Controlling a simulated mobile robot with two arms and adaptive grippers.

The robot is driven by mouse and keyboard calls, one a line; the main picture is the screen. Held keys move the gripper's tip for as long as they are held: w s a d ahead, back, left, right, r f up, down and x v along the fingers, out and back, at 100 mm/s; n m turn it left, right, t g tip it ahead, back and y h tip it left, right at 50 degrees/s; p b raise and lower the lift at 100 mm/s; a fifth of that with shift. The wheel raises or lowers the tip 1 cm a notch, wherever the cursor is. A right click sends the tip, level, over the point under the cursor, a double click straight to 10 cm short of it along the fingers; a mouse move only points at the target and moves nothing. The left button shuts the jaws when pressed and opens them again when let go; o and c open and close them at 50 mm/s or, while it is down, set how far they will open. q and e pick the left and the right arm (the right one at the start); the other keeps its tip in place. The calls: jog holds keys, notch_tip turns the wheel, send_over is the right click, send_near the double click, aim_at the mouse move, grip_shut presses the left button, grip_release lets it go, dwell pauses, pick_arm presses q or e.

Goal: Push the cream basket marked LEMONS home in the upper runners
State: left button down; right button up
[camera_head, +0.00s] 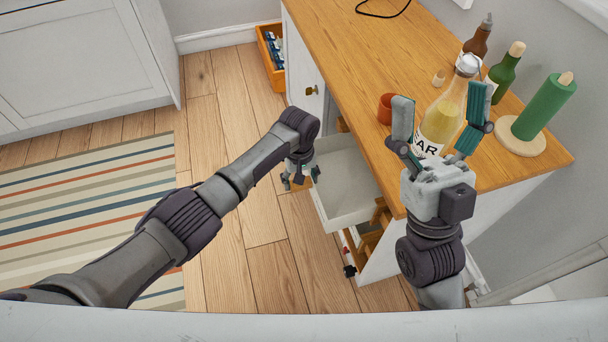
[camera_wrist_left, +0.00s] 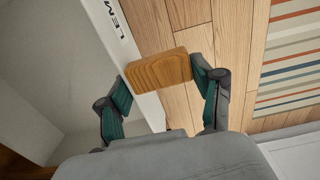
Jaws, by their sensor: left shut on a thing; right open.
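The cream basket (camera_head: 345,185) sticks out of the open side of the white cabinet below the wooden counter, and it looks empty. The left wrist view shows its front with the letters LEM (camera_wrist_left: 118,25); the rest of the word is hidden. A wooden handle (camera_wrist_left: 160,70) stands out from that front. My left gripper (camera_head: 298,180) is at the basket's front, shut on the handle, with a finger on either side of it in the wrist view (camera_wrist_left: 162,82). My right gripper (camera_head: 440,108) is open, its fingers raised over the counter. The basket's inner end is hidden by the counter.
A bottle of yellow liquid (camera_head: 445,112) shows between my right gripper's fingers. A terracotta cup (camera_head: 386,108), brown and green bottles and a green roll (camera_head: 544,106) stand on the counter (camera_head: 350,50). Wooden runners (camera_head: 370,240) show below the basket. An orange crate (camera_head: 268,60) is on the floor.

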pick_arm(q)
jog(key=s+a+p, duration=0.2)
jog(key=a+p, duration=0.6)
jog(key=a, duration=0.1)
jog(key=shift+s+a+p, duration=0.3)
jog(key=shift+s+a, duration=0.1)
dwell(1.4)
jog(key=shift+w+r, duration=0.1)
jog(key=shift+w, duration=0.05)
dwell(0.6)
jog(key=shift+w+a+p, duration=0.1)
jog(key=shift+w+p, duration=0.05)
jog(key=shift+p, duration=0.15)
dwell(1.0)
jog(key=shift+c, duration=0.5)
grip_release()
notch_tip(320, 180, up, 12)
